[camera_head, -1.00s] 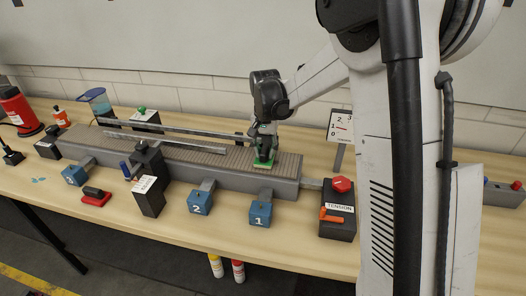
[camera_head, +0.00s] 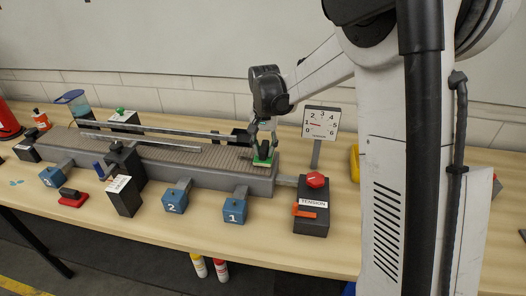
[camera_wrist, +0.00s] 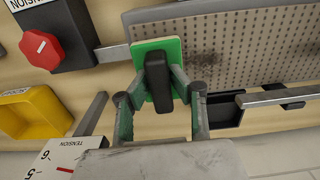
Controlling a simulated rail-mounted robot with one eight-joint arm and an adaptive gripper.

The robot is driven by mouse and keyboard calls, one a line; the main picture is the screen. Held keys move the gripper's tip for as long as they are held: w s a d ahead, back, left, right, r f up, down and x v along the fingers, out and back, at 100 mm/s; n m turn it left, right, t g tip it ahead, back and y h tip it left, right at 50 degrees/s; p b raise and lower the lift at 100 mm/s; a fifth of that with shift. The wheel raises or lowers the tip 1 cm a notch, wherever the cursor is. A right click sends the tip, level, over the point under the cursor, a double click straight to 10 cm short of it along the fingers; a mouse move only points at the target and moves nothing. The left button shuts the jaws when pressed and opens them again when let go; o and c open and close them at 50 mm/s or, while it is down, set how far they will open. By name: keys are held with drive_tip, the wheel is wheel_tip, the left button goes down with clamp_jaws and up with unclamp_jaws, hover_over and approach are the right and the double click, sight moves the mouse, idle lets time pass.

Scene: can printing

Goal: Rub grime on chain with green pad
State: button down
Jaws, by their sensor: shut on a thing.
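My gripper (camera_head: 263,147) is shut on the black handle of the green pad (camera_head: 263,161), at the right end of the chain (camera_head: 218,157). In the wrist view my gripper (camera_wrist: 158,85) holds the handle upright between its fingers, with the green pad (camera_wrist: 143,47) beneath it. The pad overlaps the end of the perforated grey-tan chain (camera_wrist: 275,35); I cannot tell whether it presses on it. A dark smudge of grime (camera_wrist: 222,62) shows on the chain beside the pad. Whatever lies under the pad is hidden.
A metal rail (camera_head: 165,133) runs above the chain. The tension box (camera_head: 312,212) with red knob and the tension gauge (camera_head: 321,123) stand right of the conveyor. Blue blocks 1 (camera_head: 236,208) and 2 (camera_head: 176,200) sit in front. A yellow tray (camera_wrist: 35,112) lies near the gauge.

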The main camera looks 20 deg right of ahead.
sight(263, 146)
drive_tip(key=shift+a+r+p, duration=0.15)
drive_tip(key=shift+r+p, duration=0.05)
drive_tip(key=shift+r, duration=0.4)
drive_tip(key=shift+a+r+p, duration=0.15)
drive_tip(key=shift+r, duration=0.45)
drive_tip(key=shift+d+r+p, duration=0.1)
drive_tip(key=shift+r+p, duration=0.95)
drive_tip(key=shift+r, duration=1.25)
